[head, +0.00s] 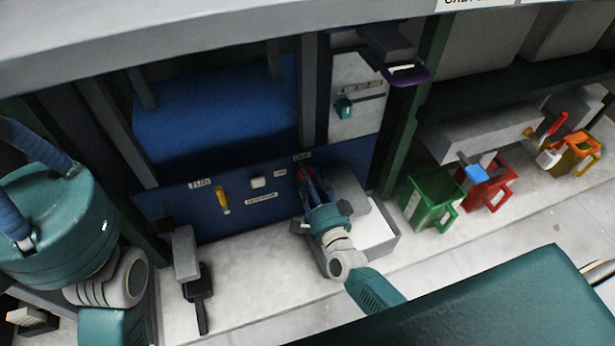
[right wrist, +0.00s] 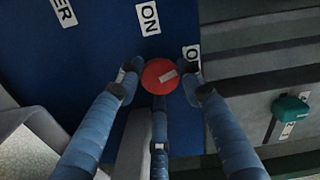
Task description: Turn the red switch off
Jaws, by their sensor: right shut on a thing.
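The red switch (right wrist: 158,76) is a round red knob with a small pale mark on the blue panel (right wrist: 95,35). In the right wrist view it sits between an ON label (right wrist: 148,19) and a partly hidden label starting with O (right wrist: 191,56). My right gripper (right wrist: 160,80) is shut on the knob, with blue fingers at its left, right and lower sides. In the head view my right gripper (head: 308,178) reaches the panel, and its fingers largely hide the switch. My left gripper (head: 25,190) is at the far left, away from the panel; its fingertips are cut off.
A yellow handle (head: 222,200) and a white button (head: 258,182) are on the panel left of my right gripper. Green (head: 430,203), red (head: 487,190) and orange (head: 576,152) bins stand at the right.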

